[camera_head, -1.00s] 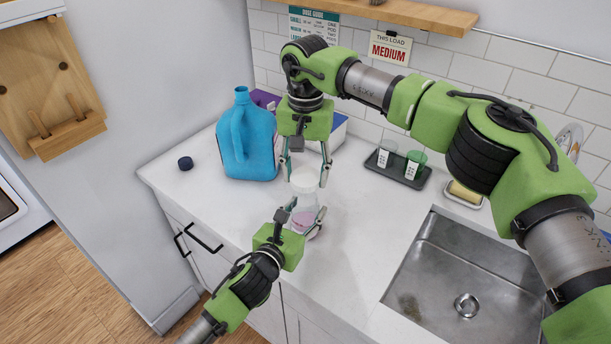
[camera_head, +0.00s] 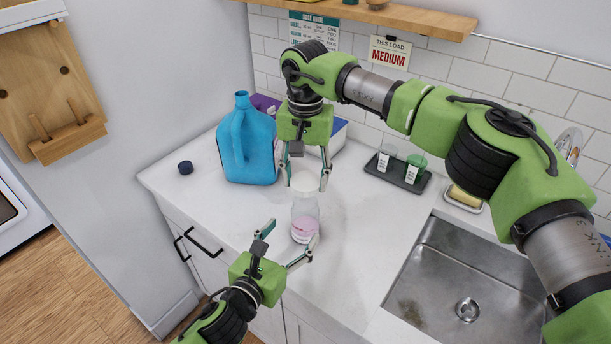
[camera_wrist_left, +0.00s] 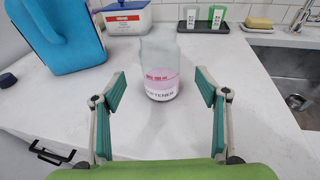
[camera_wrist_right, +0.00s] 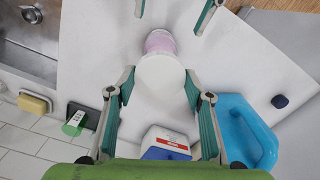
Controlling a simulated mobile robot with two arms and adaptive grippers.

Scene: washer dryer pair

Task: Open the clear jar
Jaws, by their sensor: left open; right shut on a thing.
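The clear jar (camera_head: 304,226) stands upright on the counter with pink contents low inside; in the left wrist view (camera_wrist_left: 160,70) its label reads "softener". My right gripper (camera_head: 305,186) comes from above, its fingers on either side of the round white lid (camera_wrist_right: 160,82). The lid (camera_head: 305,181) appears raised above the jar, since the left wrist view shows neither lid nor right fingers at the jar's top. My left gripper (camera_head: 288,246) is open and empty on the near side of the jar, its fingers (camera_wrist_left: 160,92) apart and clear of the glass.
A blue jug (camera_head: 248,140) and a white-and-blue box (camera_wrist_left: 127,17) stand behind the jar. A dark cap (camera_head: 185,167) lies at the left. A tray (camera_head: 397,171) with two small cups, a yellow sponge (camera_head: 464,195) and the sink (camera_head: 460,275) are to the right. The counter beside the jar is clear.

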